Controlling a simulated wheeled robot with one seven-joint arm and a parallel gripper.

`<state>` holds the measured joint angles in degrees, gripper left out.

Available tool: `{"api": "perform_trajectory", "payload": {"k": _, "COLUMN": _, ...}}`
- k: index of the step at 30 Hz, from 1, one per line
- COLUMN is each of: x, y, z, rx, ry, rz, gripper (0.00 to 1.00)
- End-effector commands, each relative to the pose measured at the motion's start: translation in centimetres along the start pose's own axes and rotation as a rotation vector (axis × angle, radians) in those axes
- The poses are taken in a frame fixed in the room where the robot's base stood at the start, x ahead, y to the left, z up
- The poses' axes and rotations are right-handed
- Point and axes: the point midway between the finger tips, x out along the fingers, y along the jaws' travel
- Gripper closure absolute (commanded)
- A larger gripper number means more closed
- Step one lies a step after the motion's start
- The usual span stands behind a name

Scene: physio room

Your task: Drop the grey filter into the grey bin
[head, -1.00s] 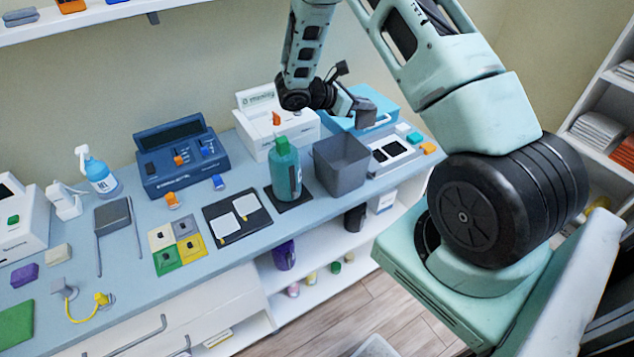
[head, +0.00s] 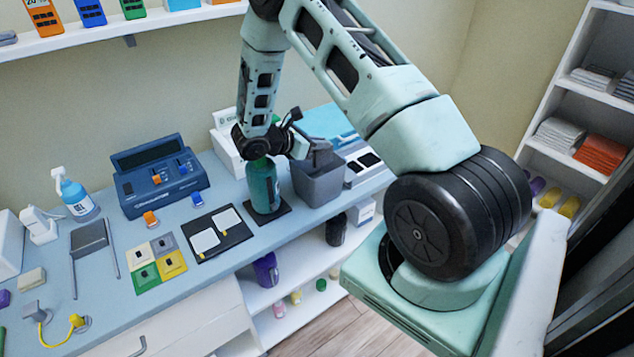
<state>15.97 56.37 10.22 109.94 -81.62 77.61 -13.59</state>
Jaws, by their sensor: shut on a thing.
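The grey bin (head: 319,187) stands on the blue-grey counter, to the right of a green bottle (head: 263,186). My gripper (head: 308,149) points down and to the right over the bin's opening. It is shut on the grey filter (head: 322,156), a small dark grey block that shows at the mouth of the bin. I cannot tell whether the filter's lower edge is above or just below the rim. My wrist hides part of the bin's back and the top of the bottle.
The green bottle on its black mat stands close to the bin's left. A white device (head: 225,140) and a blue box (head: 325,121) are behind. A device with dark panels (head: 362,168) is at right. A dark blue unit (head: 160,180) stands further left.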

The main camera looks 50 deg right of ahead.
Motion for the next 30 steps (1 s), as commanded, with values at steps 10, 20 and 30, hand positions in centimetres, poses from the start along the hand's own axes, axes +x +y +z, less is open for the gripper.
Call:
{"api": "perform_trajectory", "payload": {"k": 10, "x": 0.2, "y": 0.0, "z": -0.4, "rx": 0.001, "ry": 0.0, "rz": 0.0, "gripper": 0.85}}
{"api": "perform_trajectory", "payload": {"k": 20, "x": 0.2, "y": 0.0, "z": -0.4, "rx": 0.0, "ry": 0.0, "rz": 0.0, "gripper": 0.63}}
{"api": "perform_trajectory", "payload": {"k": 30, "x": -3.7, "y": 0.2, "z": -0.8, "rx": 0.003, "ry": 0.001, "rz": 0.008, "gripper": 0.63}}
